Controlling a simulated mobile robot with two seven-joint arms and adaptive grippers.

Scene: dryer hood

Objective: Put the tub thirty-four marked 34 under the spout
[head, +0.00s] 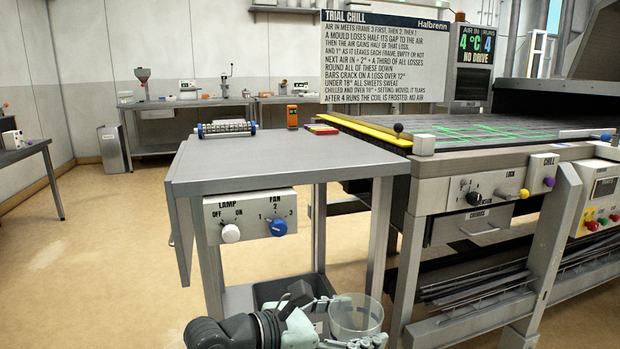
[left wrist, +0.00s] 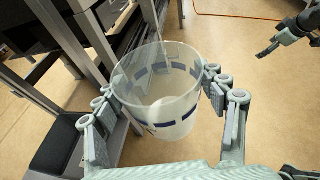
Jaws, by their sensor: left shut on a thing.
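A clear, empty, open-topped tub (head: 357,314) is at the bottom of the head view, low in front of the grey cart. It also fills the middle of the left wrist view (left wrist: 158,112), a little tilted, with dark blue marks around its wall. No number can be read on it. My left gripper (head: 348,328) is shut on the tub, with its fingers on opposite sides of the wall. Part of my right gripper (left wrist: 272,46) shows at the upper right of the left wrist view, apart from the tub. I cannot pick out a spout.
The grey cart (head: 270,160) has LAMP and FAN knobs (head: 250,215) on its front and a dark bin (head: 290,290) on its lower shelf. The chill table (head: 500,133) stands right.

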